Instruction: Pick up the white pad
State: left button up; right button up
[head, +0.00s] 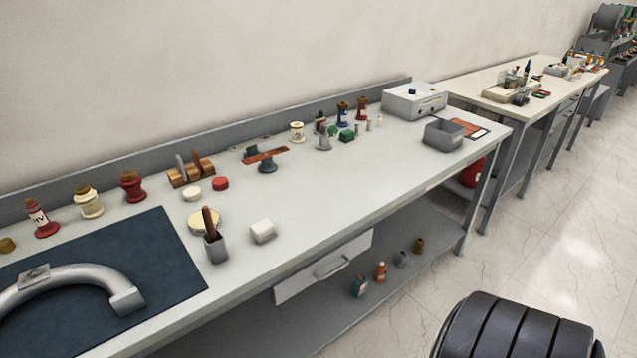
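A small white block-shaped pad (263,231) with rounded edges lies on the light grey workbench (340,190), near its front edge. It is just right of a grey square cup (216,247) holding a brown-handled tool. Nothing covers the pad, and it stands apart from the cup. Neither of my grippers is in the head view.
A dark blue mat (165,255) with a curved grey metal piece (95,275) covers the bench's left end. Bottles, spools and small parts line the back. A grey open bin (444,135) stands at the right. The bench surface right of the pad is clear.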

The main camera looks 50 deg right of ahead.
aim_at(261, 232)
jog(key=z, duration=1.1)
jog(key=u, duration=1.55)
jog(key=z, duration=1.05)
